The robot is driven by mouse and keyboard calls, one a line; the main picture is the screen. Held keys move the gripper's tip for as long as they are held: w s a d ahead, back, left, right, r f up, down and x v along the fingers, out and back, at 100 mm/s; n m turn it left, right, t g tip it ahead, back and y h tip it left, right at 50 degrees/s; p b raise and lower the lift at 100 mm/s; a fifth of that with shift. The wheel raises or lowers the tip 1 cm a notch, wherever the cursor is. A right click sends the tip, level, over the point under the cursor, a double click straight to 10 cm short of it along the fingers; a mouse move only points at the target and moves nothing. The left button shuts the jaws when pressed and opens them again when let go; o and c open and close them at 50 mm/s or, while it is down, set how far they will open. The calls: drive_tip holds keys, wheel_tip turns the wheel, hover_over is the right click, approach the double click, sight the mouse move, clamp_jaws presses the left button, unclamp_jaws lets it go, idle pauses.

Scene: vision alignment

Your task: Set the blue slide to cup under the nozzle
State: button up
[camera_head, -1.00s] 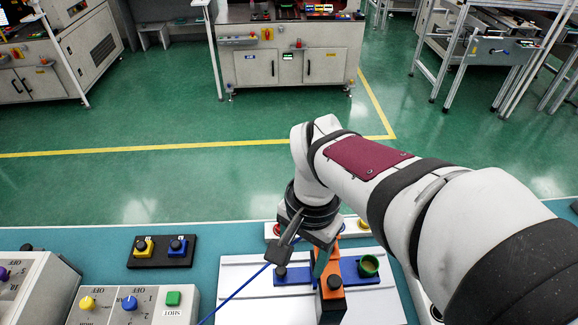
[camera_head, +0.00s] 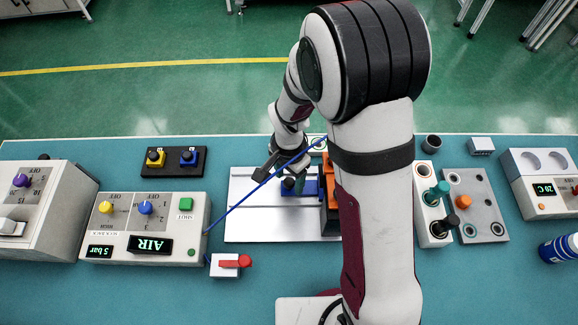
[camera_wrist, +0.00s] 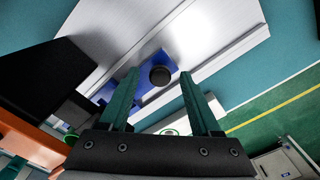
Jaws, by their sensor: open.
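The blue slide (camera_head: 311,188) sits on a pale grooved plate (camera_head: 262,228), partly hidden behind an orange bracket (camera_head: 330,210) and my arm. In the wrist view the blue slide (camera_wrist: 148,66) bears a round black knob (camera_wrist: 160,76). My gripper (camera_head: 287,181) is over the left end of the slide. In the wrist view my gripper (camera_wrist: 159,74) is open, its two green fingers on either side of the knob with gaps visible. I cannot tell how far above the knob they are. The cup and nozzle are not clearly visible now.
A control box with an AIR display (camera_head: 145,222) stands left, with a small red-lever box (camera_head: 230,263) near it. Knobbed fixtures (camera_head: 475,205) stand right.

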clamp_jaws()
idle(0.3)
idle(1.1)
